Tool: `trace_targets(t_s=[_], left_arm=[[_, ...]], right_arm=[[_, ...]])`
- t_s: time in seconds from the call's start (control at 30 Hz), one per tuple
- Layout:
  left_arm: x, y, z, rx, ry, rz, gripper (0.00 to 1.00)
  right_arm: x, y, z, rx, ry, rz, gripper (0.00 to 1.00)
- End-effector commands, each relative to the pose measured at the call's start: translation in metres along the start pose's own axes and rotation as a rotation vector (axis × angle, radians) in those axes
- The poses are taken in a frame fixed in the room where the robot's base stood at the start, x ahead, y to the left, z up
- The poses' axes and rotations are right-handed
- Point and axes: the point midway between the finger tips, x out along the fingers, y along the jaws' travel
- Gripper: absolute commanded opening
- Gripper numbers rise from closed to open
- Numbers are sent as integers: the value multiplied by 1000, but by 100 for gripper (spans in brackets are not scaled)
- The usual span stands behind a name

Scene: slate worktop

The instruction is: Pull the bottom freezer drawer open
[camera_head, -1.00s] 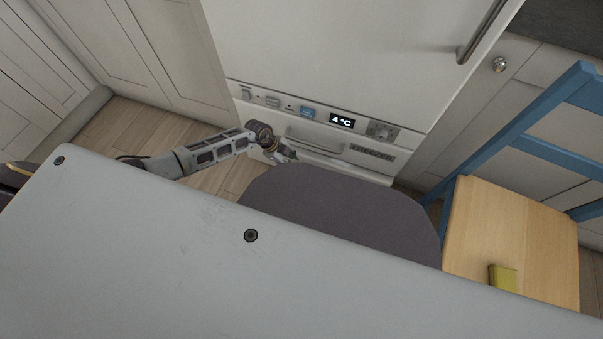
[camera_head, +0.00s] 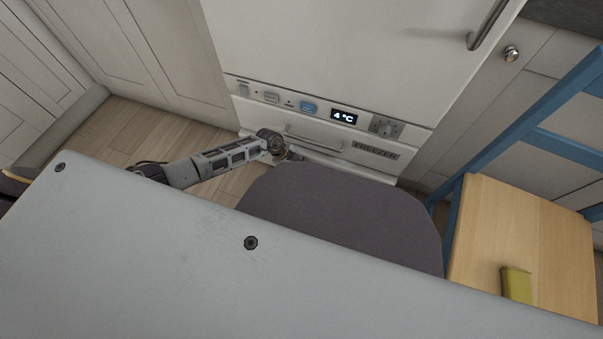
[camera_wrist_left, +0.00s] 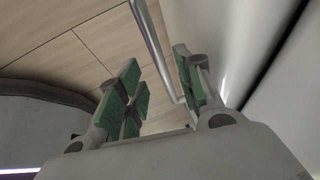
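The white freezer drawer (camera_head: 335,143) is at the bottom of the fridge in the head view, with a FREEZER label and a bar handle (camera_head: 315,144). Its front looks flush with the panel above; its lower part is partly hidden by my body. My left gripper (camera_head: 290,156) is low in front of the drawer, by the handle's left end, and small there. In the left wrist view my left gripper (camera_wrist_left: 160,90) has its green-padded fingers apart. The handle bar (camera_wrist_left: 153,40) runs between them, with no clear grip on it. My right gripper is out of view.
A control strip with a 4 °C display (camera_head: 344,117) is above the drawer. A blue chair with a wooden seat (camera_head: 520,230) stands at the right, with a yellow block (camera_head: 516,285) on it. Bare wood floor (camera_head: 140,130) shows at the left.

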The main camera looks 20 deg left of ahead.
Motion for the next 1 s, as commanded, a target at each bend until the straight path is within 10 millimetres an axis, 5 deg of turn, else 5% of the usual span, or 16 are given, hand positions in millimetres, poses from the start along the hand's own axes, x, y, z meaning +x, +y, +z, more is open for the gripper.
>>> trace_targets(t_s=[0.5, 1.0], left_arm=[[33, 1, 0, 0, 0, 1, 35], [36, 0, 0, 0, 0, 1, 30]], right_arm=[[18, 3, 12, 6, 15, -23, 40], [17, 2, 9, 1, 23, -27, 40]])
